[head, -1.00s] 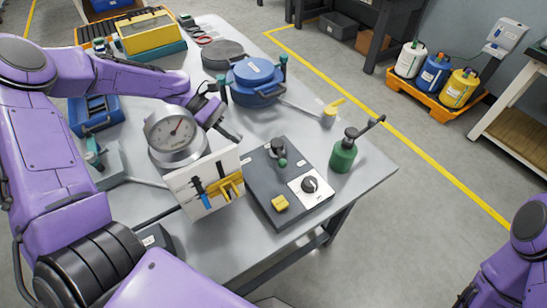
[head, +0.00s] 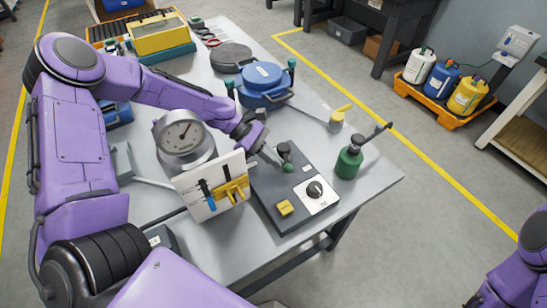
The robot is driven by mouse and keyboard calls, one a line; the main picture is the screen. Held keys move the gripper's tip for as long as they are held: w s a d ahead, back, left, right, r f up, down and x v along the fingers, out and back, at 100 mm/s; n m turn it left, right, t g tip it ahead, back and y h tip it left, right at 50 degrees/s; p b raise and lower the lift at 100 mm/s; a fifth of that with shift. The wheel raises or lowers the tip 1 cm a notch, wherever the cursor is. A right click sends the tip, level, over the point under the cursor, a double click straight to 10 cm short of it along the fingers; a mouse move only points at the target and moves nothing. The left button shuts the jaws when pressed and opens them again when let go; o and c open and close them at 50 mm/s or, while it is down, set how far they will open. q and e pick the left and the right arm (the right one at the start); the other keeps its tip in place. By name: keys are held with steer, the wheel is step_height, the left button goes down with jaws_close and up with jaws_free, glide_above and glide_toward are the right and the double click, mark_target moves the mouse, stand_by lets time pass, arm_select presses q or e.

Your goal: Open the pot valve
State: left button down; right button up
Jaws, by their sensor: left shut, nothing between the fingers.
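The blue pot (head: 262,76) with a flat round lid and upright dark green-topped clamps stands on the table's far half. A pale pipe (head: 307,108) runs from it to a small valve with a yellow handle (head: 341,109) near the table's right edge. My left gripper (head: 276,163) is shut and empty. It is over the left part of the dark grey control box, close beside its black upright lever (head: 285,150) with a green part; I cannot tell whether they touch. It is nearer the camera than the pot and its valve. My right gripper is out of view.
The control box (head: 268,207) carries a black knob (head: 315,189) and a yellow button (head: 285,207). A round gauge (head: 184,137), a white panel with coloured levers (head: 200,201) and a green bottle (head: 348,163) stand around it. The tabletop right of the pot pipe is mostly clear.

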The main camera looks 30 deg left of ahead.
arm_select(q)
steer(key=d+p, duration=0.2)
steer(key=p, duration=0.1)
steer(key=shift+r, duration=0.25)
steer(key=shift+w+d+f, duration=0.15)
steer(key=shift+f, duration=0.1)
steer(key=v, duration=1)
steer(key=shift+a+r, duration=0.25)
